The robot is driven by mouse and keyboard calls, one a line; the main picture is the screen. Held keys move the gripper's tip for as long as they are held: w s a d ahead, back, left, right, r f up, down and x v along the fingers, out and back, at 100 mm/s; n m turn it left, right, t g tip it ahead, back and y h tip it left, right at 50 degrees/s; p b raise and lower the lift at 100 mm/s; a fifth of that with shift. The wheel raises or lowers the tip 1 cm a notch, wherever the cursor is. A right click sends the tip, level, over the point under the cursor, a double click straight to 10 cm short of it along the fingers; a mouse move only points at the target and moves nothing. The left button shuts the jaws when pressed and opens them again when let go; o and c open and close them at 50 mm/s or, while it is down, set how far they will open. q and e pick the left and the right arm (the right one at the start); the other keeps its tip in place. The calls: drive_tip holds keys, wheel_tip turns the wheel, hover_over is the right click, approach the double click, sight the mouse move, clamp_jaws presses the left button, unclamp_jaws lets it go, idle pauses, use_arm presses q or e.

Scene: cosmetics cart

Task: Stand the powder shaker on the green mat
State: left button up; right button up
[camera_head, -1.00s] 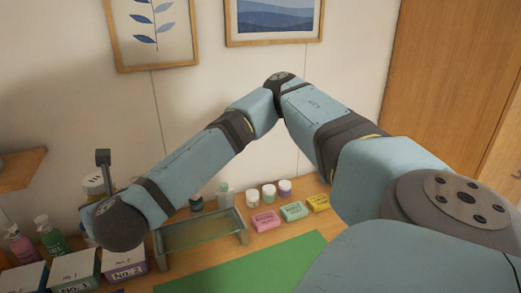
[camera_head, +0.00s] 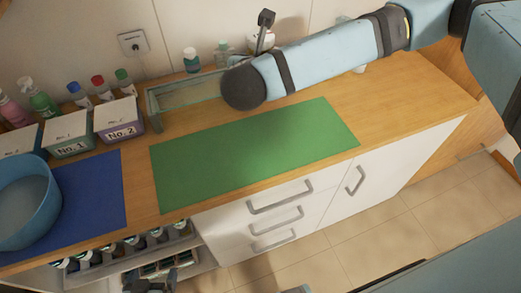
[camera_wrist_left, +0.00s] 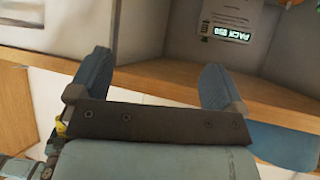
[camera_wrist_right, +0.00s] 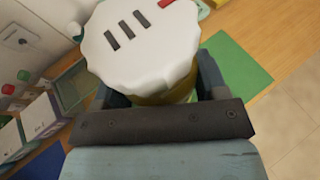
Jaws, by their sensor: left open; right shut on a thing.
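The powder shaker (camera_wrist_right: 140,42) fills the upper middle of the right wrist view, with a white slotted lid and a yellowish body below. My right gripper (camera_wrist_right: 160,85) is shut on it, a finger on each side. In the head view the right arm's end hides that gripper and most of the shaker. The green mat (camera_head: 250,150) lies flat and bare on the wooden counter; part of it shows beyond the shaker in the right wrist view (camera_wrist_right: 236,62). My left gripper (camera_wrist_left: 152,72) is open and empty before a wooden shelf edge; it shows dark at the head view's bottom (camera_head: 150,284).
A blue mat (camera_head: 105,195) with a blue bowl (camera_head: 22,205) lies left of the green mat. Labelled boxes (camera_head: 118,125), bottles (camera_head: 40,98) and a glass-sided tray (camera_head: 185,95) line the back. Below are an open shelf of bottles (camera_head: 130,250) and drawers (camera_head: 270,215).

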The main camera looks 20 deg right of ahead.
drive_tip(key=shift+a+f+b, duration=0.2)
drive_tip(key=shift+a+f, duration=0.05)
drive_tip(key=shift+f, duration=0.35)
drive_tip(key=shift+a+f+b, duration=0.15)
drive_tip(key=shift+a+f, duration=0.1)
drive_tip(key=shift+f, duration=0.3)
drive_tip(key=shift+s+a+f+m+h, duration=0.1)
drive_tip(key=shift+a+f+m+h, duration=0.1)
drive_tip(key=shift+f+m+h, duration=0.15)
wheel_tip(320, 180, down, 20)
drive_tip(key=shift+s+r+p, duration=0.1)
drive_tip(key=shift+r+p, duration=0.1)
drive_tip(key=shift+p, duration=0.2)
use_arm(q)
drive_tip(key=shift+w+d+f, duration=0.1)
drive_tip(key=shift+w+d, duration=0.05)
drive_tip(key=shift+d, duration=0.05)
use_arm(e)
drive_tip(key=o, duration=1)
drive_tip(key=shift+c, duration=0.2)
